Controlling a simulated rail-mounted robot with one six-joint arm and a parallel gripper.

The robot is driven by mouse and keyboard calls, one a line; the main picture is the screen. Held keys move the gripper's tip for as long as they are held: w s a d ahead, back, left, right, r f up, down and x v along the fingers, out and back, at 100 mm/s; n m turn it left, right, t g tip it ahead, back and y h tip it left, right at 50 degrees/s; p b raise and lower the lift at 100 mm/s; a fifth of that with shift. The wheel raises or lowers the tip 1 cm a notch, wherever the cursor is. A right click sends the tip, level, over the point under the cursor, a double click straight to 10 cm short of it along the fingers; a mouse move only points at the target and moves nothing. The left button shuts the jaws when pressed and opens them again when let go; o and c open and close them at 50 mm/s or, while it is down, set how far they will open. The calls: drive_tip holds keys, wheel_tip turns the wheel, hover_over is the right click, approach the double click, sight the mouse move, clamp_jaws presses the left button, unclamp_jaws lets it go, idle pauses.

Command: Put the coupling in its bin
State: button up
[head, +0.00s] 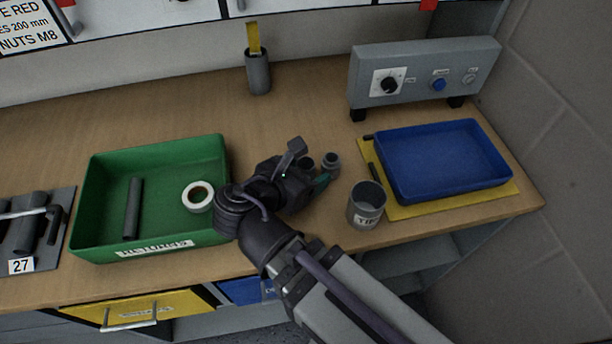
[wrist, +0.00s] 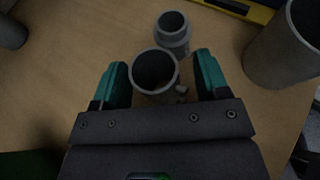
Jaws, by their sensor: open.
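Two small grey hollow fittings stand on the bench by my gripper; I cannot tell for sure which is the coupling. The nearer fitting (wrist: 155,88), with a side stub, stands between my teal fingertips in the wrist view. A stepped fitting (wrist: 173,42) stands just beyond it and shows in the head view (head: 331,163). My gripper (wrist: 160,72) is open, with a finger on each side of the nearer fitting and no clear grip on it. In the head view my gripper (head: 312,177) partly hides the nearer fitting. Which container is the coupling's bin is not clear.
A green tray (head: 105,160) at left holds a dark tube and a white ring. A grey labelled cup (head: 366,211) stands right of my gripper. A blue tray (head: 445,198) lies on a yellow mat (head: 405,212). A grey control box (head: 425,72) stands behind.

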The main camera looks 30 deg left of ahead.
drive_tip(key=shift+c, duration=0.4)
drive_tip(key=shift+r, duration=0.15)
drive_tip(key=c, duration=1)
